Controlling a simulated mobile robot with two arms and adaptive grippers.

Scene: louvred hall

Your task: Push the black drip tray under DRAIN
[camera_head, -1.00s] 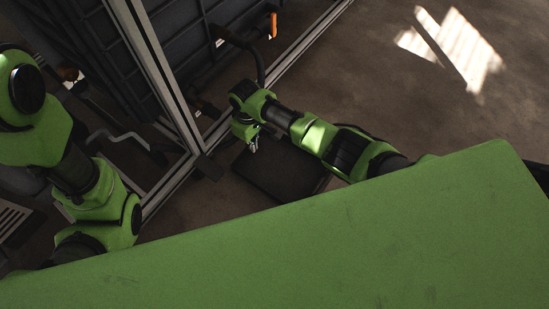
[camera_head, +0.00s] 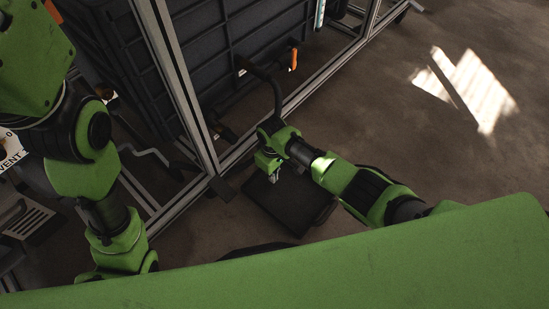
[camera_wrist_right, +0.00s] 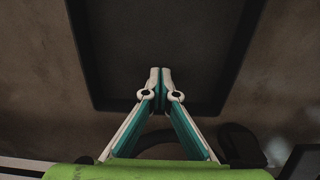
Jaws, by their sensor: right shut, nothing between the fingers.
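The black drip tray (camera_head: 300,208) lies on the floor in the head view, beside the metal frame's foot and partly behind my right arm. It fills the upper middle of the right wrist view (camera_wrist_right: 160,45). My right gripper (camera_head: 272,179) is shut and empty, at the tray's frame-side end. In the wrist view its fingertips (camera_wrist_right: 160,72) are together and overlap the tray's near rim; I cannot tell whether they touch it. A dark bent pipe (camera_head: 274,92) hangs by the frame above the gripper. No DRAIN label is readable. My left arm shows at the left, its gripper out of view.
A metal profile frame (camera_head: 190,90) holds a large dark ribbed tank (camera_head: 240,40). A black foot (camera_head: 222,188) stands at its corner near the tray. A label reading VENT (camera_head: 10,161) is at the far left. Brown floor (camera_head: 400,120) to the right is open, with a sunlit patch.

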